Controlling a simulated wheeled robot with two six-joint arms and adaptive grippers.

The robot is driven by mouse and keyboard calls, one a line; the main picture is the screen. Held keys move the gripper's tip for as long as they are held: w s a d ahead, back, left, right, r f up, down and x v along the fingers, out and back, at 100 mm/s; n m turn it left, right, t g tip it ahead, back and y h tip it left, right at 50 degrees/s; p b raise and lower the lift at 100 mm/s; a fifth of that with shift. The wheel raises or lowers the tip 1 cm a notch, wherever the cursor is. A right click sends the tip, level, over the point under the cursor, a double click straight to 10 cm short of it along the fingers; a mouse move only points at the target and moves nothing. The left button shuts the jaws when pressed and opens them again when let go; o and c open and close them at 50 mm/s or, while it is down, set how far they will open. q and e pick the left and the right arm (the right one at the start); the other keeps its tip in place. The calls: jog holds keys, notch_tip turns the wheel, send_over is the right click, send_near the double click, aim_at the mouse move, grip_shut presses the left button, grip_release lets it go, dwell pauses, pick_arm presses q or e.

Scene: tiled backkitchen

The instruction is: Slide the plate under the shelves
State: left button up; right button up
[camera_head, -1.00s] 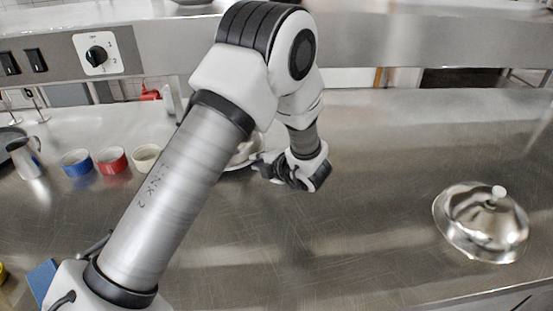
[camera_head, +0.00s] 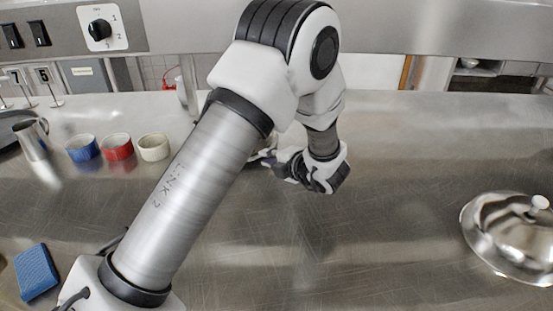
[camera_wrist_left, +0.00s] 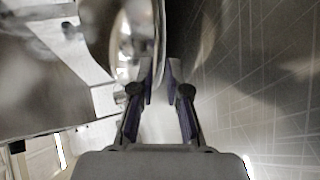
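The plate is mostly hidden behind my left arm in the head view; a small pale piece of it (camera_head: 263,152) shows beside the gripper. In the left wrist view a shiny round plate (camera_wrist_left: 128,38) fills the upper middle, its rim running down toward the fingertips. My left gripper (camera_wrist_left: 160,72) has a narrow gap between its fingers, and the rim appears to lie in this gap; I see no clear pinch. In the head view the left gripper (camera_head: 290,168) is low over the counter. The shelves' metal front (camera_head: 420,28) crosses the top. My right gripper is not in view.
A blue cup (camera_head: 82,149), a red cup (camera_head: 118,147), a cream cup (camera_head: 154,147) and a metal jug (camera_head: 32,140) stand at left. A blue sponge (camera_head: 36,272) lies front left. A silver dome (camera_head: 510,235) sits at right. The middle counter is clear.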

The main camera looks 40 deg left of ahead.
pick_arm(q)
jog(key=shift+x, duration=2.2)
jog(key=shift+w+f, duration=0.1)
grip_shut()
